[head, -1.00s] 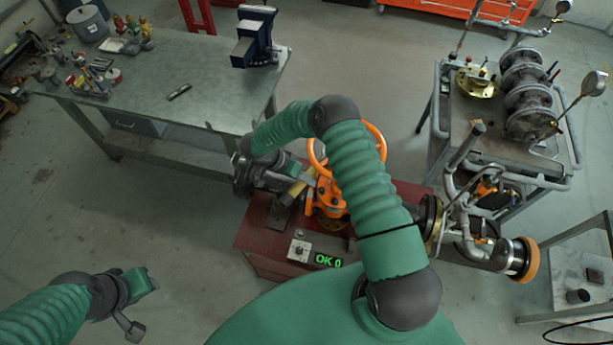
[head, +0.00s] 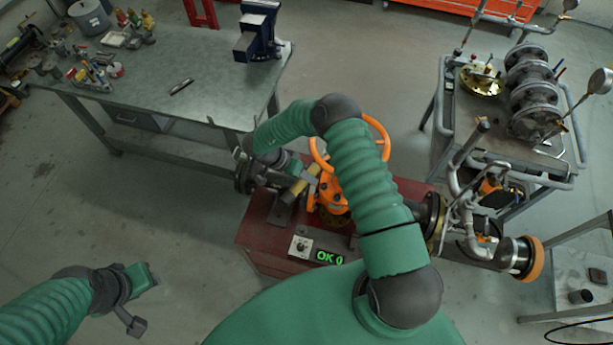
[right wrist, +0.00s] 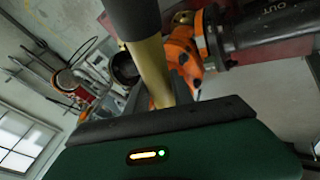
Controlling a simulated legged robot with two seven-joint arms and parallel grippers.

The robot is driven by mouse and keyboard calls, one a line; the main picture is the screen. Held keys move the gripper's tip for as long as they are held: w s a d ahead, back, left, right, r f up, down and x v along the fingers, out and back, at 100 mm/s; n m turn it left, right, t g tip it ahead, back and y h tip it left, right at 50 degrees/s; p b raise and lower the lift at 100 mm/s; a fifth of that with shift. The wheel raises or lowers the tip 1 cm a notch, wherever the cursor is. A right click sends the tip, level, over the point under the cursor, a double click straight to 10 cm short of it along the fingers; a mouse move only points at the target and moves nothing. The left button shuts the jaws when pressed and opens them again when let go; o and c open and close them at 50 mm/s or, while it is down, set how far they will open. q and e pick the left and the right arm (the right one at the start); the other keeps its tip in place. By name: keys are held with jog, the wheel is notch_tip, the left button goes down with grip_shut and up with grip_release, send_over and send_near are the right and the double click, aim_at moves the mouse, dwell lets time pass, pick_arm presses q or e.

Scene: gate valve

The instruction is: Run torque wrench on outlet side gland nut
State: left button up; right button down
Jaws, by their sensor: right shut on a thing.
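The orange gate valve (head: 327,196) with its orange handwheel (head: 378,133) sits on the dark red stand (head: 262,222), partly hidden by my right arm. My right gripper (head: 299,182) is at the left side of the valve, shut on the torque wrench (head: 294,192). In the right wrist view the wrench's yellow shaft (right wrist: 153,70) runs up from the jaws to a dark end. A dark pipe marked OUT (right wrist: 262,24) lies to the right there. I cannot make out the gland nut. My left gripper (head: 142,300) is low at the left, away from the valve; its jaws are unclear.
A display reading OK 0 (head: 329,257) is on the stand's front. A workbench (head: 190,70) with a blue vise (head: 256,35) stands at the upper left. A cart (head: 500,140) with flanges is at the right. Pipework (head: 475,225) extends right of the valve.

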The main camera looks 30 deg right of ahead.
jog(key=shift+w+d+f, duration=0.1)
jog(key=shift+w+f, duration=0.1)
jog(key=shift+f, duration=0.05)
dwell(1.0)
jog(key=shift+s+f, duration=0.1)
jog(key=shift+f, duration=0.05)
dwell(0.3)
jog(key=shift+r, duration=0.2)
dwell(0.4)
jog(key=shift+r, duration=0.15)
dwell(0.4)
jog(key=shift+r+p, duration=1.05)
jog(key=shift+r, duration=0.1)
